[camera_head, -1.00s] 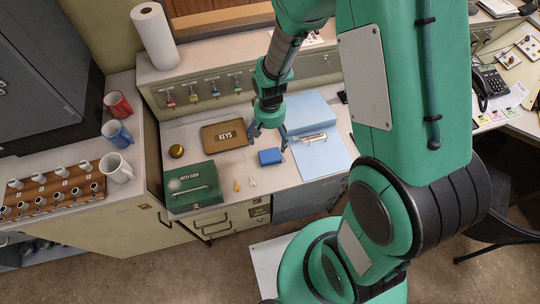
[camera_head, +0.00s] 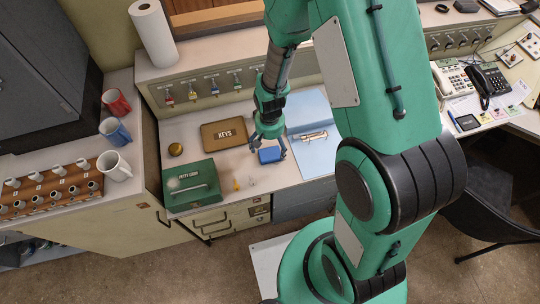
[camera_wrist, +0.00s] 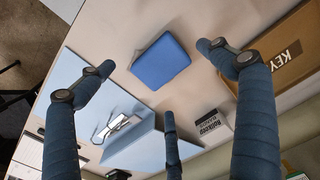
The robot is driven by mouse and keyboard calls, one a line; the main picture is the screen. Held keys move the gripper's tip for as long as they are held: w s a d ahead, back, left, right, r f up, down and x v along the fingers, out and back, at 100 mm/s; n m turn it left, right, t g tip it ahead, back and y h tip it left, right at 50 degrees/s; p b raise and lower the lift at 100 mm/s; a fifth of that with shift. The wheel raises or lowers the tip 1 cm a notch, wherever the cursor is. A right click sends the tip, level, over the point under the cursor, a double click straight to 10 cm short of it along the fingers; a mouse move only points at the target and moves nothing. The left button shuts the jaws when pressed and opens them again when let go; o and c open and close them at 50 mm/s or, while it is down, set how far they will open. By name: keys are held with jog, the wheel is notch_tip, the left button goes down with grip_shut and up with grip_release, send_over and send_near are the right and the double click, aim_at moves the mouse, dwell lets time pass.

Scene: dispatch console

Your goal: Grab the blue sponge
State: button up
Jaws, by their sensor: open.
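The blue sponge (camera_head: 269,155) is a small blue block lying flat on the light counter, between the keys tray and the light blue clipboard folder. In the wrist view the sponge (camera_wrist: 160,61) shows in the upper middle, with nothing touching it. My gripper (camera_head: 268,146) is above the sponge, its fingers spread around it in the head view. In the wrist view my gripper (camera_wrist: 163,85) shows three dark blue fingers wide apart, with nothing between them. A finger partly covers the sponge's edge in the head view.
The brown KEYS tray (camera_head: 224,134) lies left of the sponge. The green petty cash box (camera_head: 191,184) is at the front left. The light blue folder (camera_head: 312,155) with a metal clip lies to the right.

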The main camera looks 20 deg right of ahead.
aim_at(270, 153)
jog(key=shift+f, duration=0.35)
jog(key=shift+f+b, duration=0.65)
jog(key=shift+f, duration=1.95)
jog(key=c, duration=1.4)
